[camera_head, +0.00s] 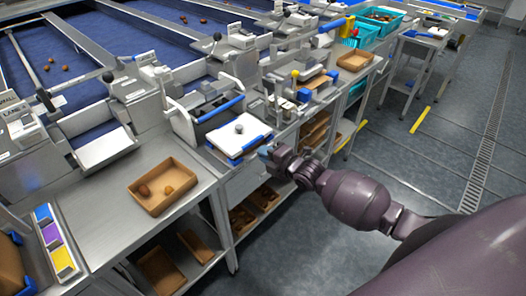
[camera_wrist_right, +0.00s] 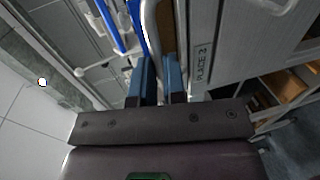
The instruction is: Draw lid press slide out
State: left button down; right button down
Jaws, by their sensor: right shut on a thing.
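The lid press (camera_head: 205,112) stands on the metal bench in the middle of the head view, with a blue bar across its top. Its slide (camera_head: 240,134) is a white plate with blue edges and a round grey knob on top, jutting over the bench's front edge. My right gripper (camera_head: 268,151) is at the slide's front right corner. In the right wrist view, its two blue fingers (camera_wrist_right: 161,82) are close around a grey curved bar handle (camera_wrist_right: 150,25). The gripped part is mostly hidden between the fingers. My left gripper is in neither view.
A brown tray (camera_head: 160,205) with two dates sits on the bench at left. Blue sorting lanes (camera_head: 60,50) lie behind. Shelves with brown trays (camera_head: 262,198) are below. A grey panel marked PLACE 3 (camera_wrist_right: 203,65) is right of my fingers.

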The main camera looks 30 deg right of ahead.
jog(key=shift+s+f, duration=0.15)
jog(key=c, duration=1.5)
grip_release()
jog(key=o, duration=0.3)
jog(key=shift+s+d, duration=0.1)
jog(key=shift+s, duration=0.05)
jog(key=v, duration=1)
jog(key=shift+s+d+r, duration=0.1)
jog(key=shift+s+r, duration=0.15)
jog(key=shift+s, duration=0.05)
